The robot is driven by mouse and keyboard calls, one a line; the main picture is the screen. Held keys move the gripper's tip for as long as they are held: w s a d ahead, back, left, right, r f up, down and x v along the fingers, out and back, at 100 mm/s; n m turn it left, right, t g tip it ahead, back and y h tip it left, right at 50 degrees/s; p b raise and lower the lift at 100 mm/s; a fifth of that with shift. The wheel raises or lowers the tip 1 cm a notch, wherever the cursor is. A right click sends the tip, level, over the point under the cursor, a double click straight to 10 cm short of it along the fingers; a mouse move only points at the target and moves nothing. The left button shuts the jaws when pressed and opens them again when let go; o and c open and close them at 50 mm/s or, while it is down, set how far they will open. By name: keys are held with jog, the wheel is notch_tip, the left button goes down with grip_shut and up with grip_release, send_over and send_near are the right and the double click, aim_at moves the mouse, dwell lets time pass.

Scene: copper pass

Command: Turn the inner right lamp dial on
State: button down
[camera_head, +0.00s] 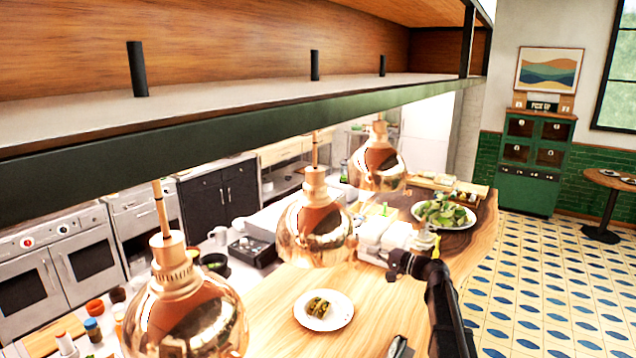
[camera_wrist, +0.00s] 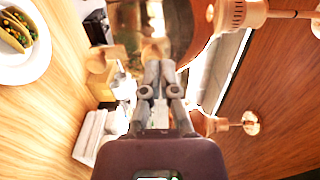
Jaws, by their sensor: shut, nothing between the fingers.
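Three copper lamps hang below the shelf: a near one (camera_head: 185,310), a middle one (camera_head: 318,235) and a far one (camera_head: 378,165). I cannot pick out the inner right lamp dial for certain in either view. In the wrist view, my gripper (camera_wrist: 160,72) is shut and empty, its fingers close together. A large copper lamp shade (camera_wrist: 195,25) shows beyond and right of the fingertips; I cannot tell whether they touch anything. In the head view, my dark arm rises at the right of the middle lamp, and the fingertips cannot be made out.
A plate (camera_head: 323,311) with food lies on the wooden counter (camera_head: 270,300). White folded cloths (camera_head: 383,236) lie beside my arm, and a salad plate (camera_head: 443,214) is farther back. The shelf edge (camera_head: 230,115) spans overhead.

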jog(key=shift+x, duration=2.35)
jog(key=shift+w+d+f, duration=0.15)
jog(key=shift+w+d, duration=0.05)
jog(key=shift+w, duration=0.05)
jog(key=shift+f+b, duration=0.85)
jog(key=shift+b, duration=0.2)
jog(key=shift+s+a+f, duration=0.2)
jog(key=shift+s+f, duration=0.05)
dwell(0.5)
jog(key=shift+s+d, duration=0.1)
jog(key=shift+s, duration=0.05)
send_near(346, 250)
jog(key=shift+s+d, duration=0.15)
jog(key=shift+s, duration=0.2)
dwell(0.6)
